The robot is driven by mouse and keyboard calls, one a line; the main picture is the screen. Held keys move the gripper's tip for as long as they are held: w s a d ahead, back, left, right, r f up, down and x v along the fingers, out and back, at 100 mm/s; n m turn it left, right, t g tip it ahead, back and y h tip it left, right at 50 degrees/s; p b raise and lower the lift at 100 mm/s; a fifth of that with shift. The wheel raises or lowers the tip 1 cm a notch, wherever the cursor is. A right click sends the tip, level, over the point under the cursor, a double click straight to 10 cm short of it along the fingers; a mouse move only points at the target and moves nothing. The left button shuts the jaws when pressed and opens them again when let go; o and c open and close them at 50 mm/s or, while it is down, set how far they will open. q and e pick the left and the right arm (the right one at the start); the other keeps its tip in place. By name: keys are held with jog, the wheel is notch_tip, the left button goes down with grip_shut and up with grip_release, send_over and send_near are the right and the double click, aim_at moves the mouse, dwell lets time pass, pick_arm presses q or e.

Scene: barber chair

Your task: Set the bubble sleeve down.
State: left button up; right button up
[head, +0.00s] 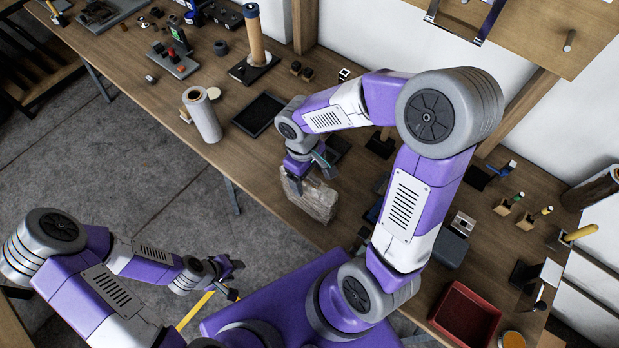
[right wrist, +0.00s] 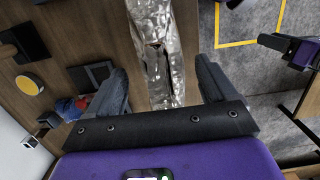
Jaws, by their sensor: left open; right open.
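The bubble sleeve (head: 314,198) is a crinkled, clear, shiny pack at the front edge of the wooden workbench. It also shows in the right wrist view (right wrist: 160,60), reaching down between my right gripper's fingers. My right gripper (head: 303,172) is open just above and at the sleeve's top; its fingers (right wrist: 163,88) stand either side of the sleeve with a gap on each side. Whether the sleeve's underside rests fully on the bench is hard to tell. My left gripper (head: 234,279) is open and empty, over the floor away from the bench.
A white roll (head: 202,116) stands on the bench to the left, with a black tray (head: 259,115) beside it. A red tray (head: 467,317) is at the lower right. Small tools and holders crowd the back. Bare bench lies between the roll and the sleeve.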

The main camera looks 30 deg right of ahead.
jog(key=r, duration=0.3)
jog(key=r+p, duration=0.1)
jog(key=r, duration=0.2)
jog(key=w+r, duration=0.1)
jog(key=r, duration=0.2)
jog(key=shift+a+p, duration=0.2)
jog(key=shift+p, duration=0.1)
